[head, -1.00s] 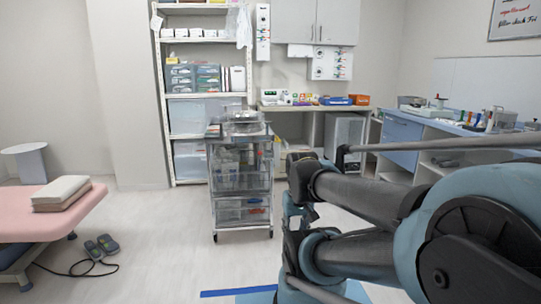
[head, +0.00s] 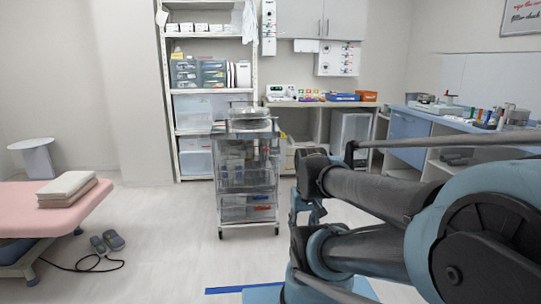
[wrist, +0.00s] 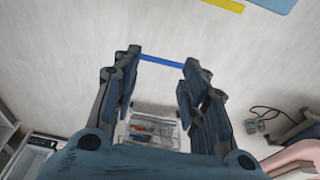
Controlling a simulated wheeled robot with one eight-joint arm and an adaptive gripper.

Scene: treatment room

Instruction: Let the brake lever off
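I cannot make out a brake lever in either view. A wheeled trolley (head: 248,203) with clear drawers stands upright on the floor, centre of the head view; its casters are too small to show any lever. Part of a clear drawer or basket with small items (wrist: 150,130) shows below my gripper in the wrist view. My gripper (wrist: 163,62) is open and empty, its two fingers wide apart above the floor. In the head view my arm hides much of the lower right, and the gripper is hard to make out there.
A pink couch (head: 75,208) with folded towels (head: 67,186) is at left, a foot pedal (head: 107,242) and cable beside it. Shelving (head: 210,81) and a counter (head: 320,104) stand behind the trolley. Blue tape (head: 237,290) marks the floor.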

